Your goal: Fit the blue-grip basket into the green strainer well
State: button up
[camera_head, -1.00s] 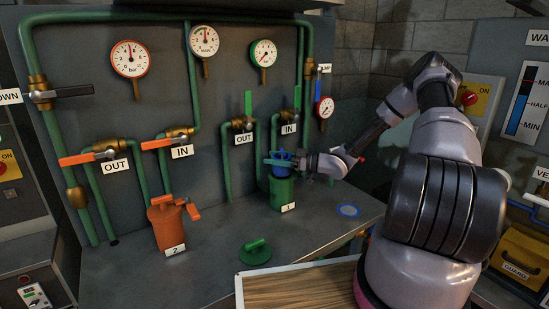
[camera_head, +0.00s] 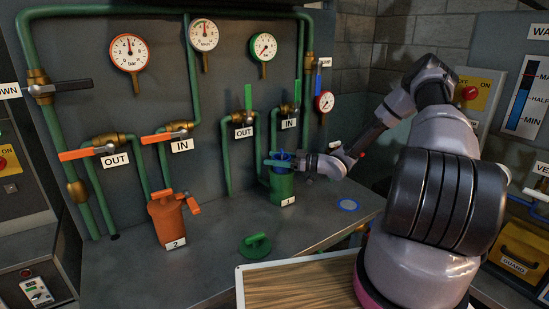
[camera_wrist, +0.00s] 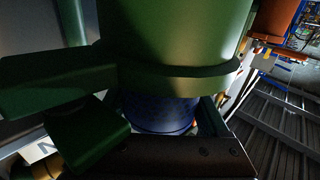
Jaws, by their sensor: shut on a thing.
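The green strainer well (camera_head: 282,188), labelled 1, stands upright on the bench at the right. The blue-grip basket (camera_head: 283,154) is at its mouth, with its blue top showing above the rim. In the wrist view a band of the dark blue basket (camera_wrist: 158,113) shows against the green well's rim (camera_wrist: 180,80), and the rest seems to be inside the well. My gripper (camera_head: 288,160) is shut on the basket, just above the well. The exact hold on the grip and the seating depth are hidden.
A green lid (camera_head: 255,246) lies on the bench (camera_head: 205,262) in front. The orange strainer (camera_head: 167,222), labelled 2, stands left. Green pipes and valve handles (camera_head: 248,97) rise close behind the well.

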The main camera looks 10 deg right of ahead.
jog(key=shift+f, duration=0.15)
jog(key=shift+r, duration=1.45)
jog(key=shift+f, duration=1.45)
dwell(0.5)
jog(key=o, duration=1.3)
jog(key=shift+d, duration=0.1)
jog(key=v, duration=1)
jog(key=shift+d, duration=0.3)
jog(key=shift+s, duration=0.15)
